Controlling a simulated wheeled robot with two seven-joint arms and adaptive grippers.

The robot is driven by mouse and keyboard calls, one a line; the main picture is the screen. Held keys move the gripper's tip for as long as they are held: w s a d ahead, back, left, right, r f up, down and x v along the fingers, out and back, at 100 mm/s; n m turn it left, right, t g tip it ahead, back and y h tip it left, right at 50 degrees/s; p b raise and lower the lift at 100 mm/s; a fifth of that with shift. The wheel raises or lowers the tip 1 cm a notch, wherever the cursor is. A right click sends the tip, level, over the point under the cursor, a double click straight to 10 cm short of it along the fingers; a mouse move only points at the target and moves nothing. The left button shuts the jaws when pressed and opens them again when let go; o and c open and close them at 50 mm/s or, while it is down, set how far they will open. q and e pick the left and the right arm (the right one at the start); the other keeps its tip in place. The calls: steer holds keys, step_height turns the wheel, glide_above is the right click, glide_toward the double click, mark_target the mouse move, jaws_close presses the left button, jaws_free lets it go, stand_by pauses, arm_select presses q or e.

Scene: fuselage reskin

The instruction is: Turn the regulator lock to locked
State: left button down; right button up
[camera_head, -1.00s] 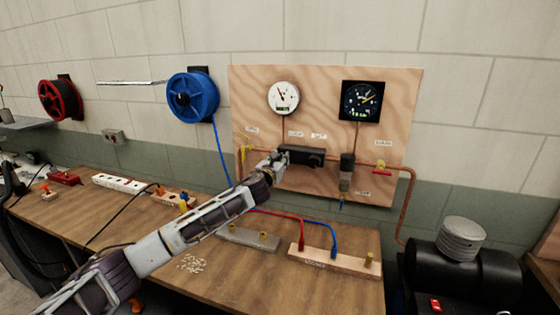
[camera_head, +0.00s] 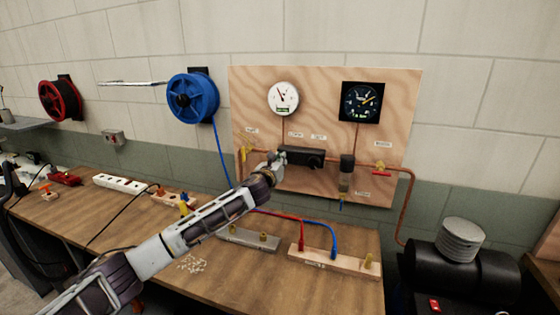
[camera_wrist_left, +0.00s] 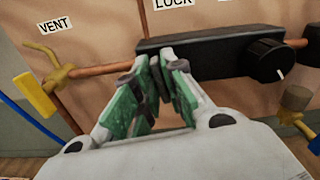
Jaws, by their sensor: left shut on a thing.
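The black regulator block (camera_head: 298,154) is mounted on the plywood panel below the round white gauge. It also fills the upper right of the left wrist view (camera_wrist_left: 205,52), with a black round knob (camera_wrist_left: 270,62) on its front right part. A LOCK label (camera_wrist_left: 172,3) sits above the block's left part. My left gripper (camera_head: 279,158) is at the block's left end. In the left wrist view its green-padded fingers (camera_wrist_left: 155,82) are closed together there, shut on the regulator lock, which the fingers hide. The lock's position cannot be read. My right gripper is out of view.
A yellow vent valve handle (camera_wrist_left: 35,95) and copper pipe (camera_wrist_left: 98,68) lie left of the fingers. The wooden bench (camera_head: 225,275) below holds terminal strips with red and blue leads.

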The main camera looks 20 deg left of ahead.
arm_select(q)
steer(key=shift+a+f+n+p, duration=0.15)
steer(key=shift+n+p, duration=0.4)
steer(key=shift+n, duration=3.55)
steer(key=shift+a+f+n+p, duration=0.1)
steer(key=shift+n+p, duration=0.45)
steer(key=shift+n, duration=3.55)
steer(key=c, duration=1.6)
jaws_free()
steer(key=shift+o, duration=0.2)
steer(key=shift+s, duration=0.1)
steer(key=shift+s, duration=0.1)
